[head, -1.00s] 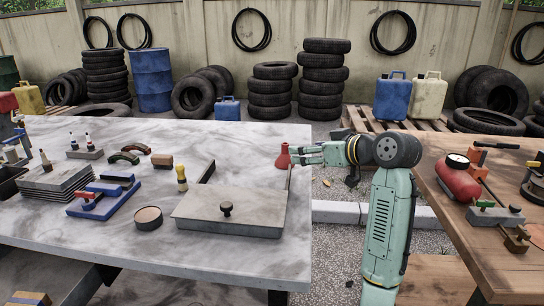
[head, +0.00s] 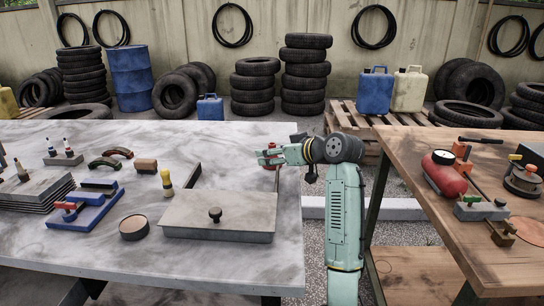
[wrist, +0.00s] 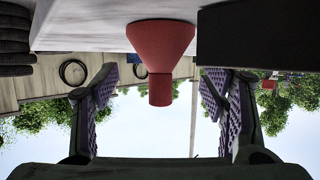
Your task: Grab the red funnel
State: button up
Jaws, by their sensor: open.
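The red funnel (wrist: 160,45) stands wide end down on the marble-topped table, its narrow spout pointing up. The wrist view shows this upside down. In the head view the funnel (head: 272,146) is near the table's far right corner, mostly hidden behind my fingers. My gripper (head: 268,157) is at the funnel, coming from the right. In the wrist view my gripper (wrist: 160,82) is open, one purple-padded finger on each side of the spout. Gaps show between the spout and both pads, and neither finger visibly touches it.
A grey lidded box (head: 219,215) with a black knob lies in front of the funnel. A yellow-handled tool (head: 167,182) stands left of it. A wooden table (head: 415,190) with a red tank (head: 444,175) stands to the right, across a gap.

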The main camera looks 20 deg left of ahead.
jog(key=shift+x, duration=0.8)
jog(key=shift+c, duration=0.2)
jog(key=c, duration=1.1)
